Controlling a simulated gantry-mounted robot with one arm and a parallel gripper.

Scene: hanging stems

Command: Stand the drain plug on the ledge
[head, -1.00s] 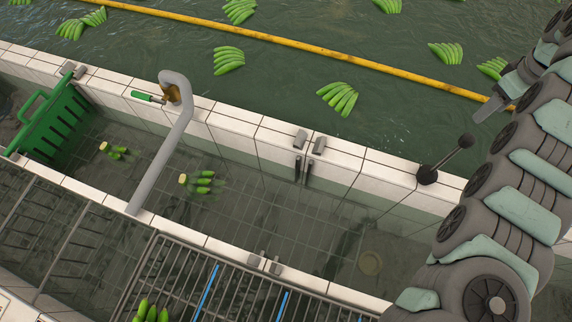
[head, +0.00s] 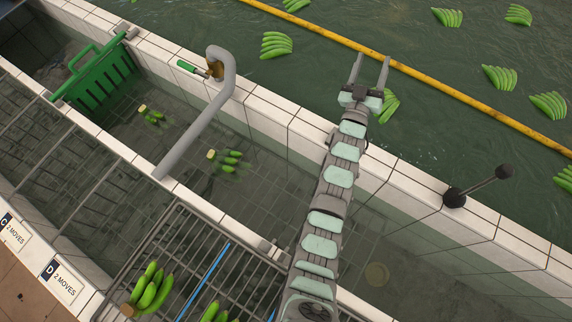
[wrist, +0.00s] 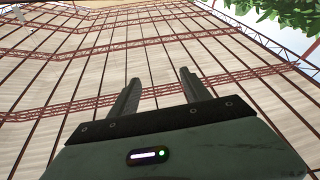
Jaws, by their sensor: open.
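The white tiled ledge (head: 285,112) runs between the channel and the green pool. My gripper (head: 370,72) is open and empty, beyond the ledge and over the pool, near the yellow pipe. It is far from the disc. In the wrist view my two fingers (wrist: 158,80) are apart with nothing between them, and the view faces the roof.
A black-knobbed lever (head: 478,184) stands on the ledge at right. A bent grey pipe (head: 210,105) crosses the channel, beside a green-handled tool (head: 188,67). A green basket (head: 95,75) sits at far left. Banana bunches float in the pool and channel.

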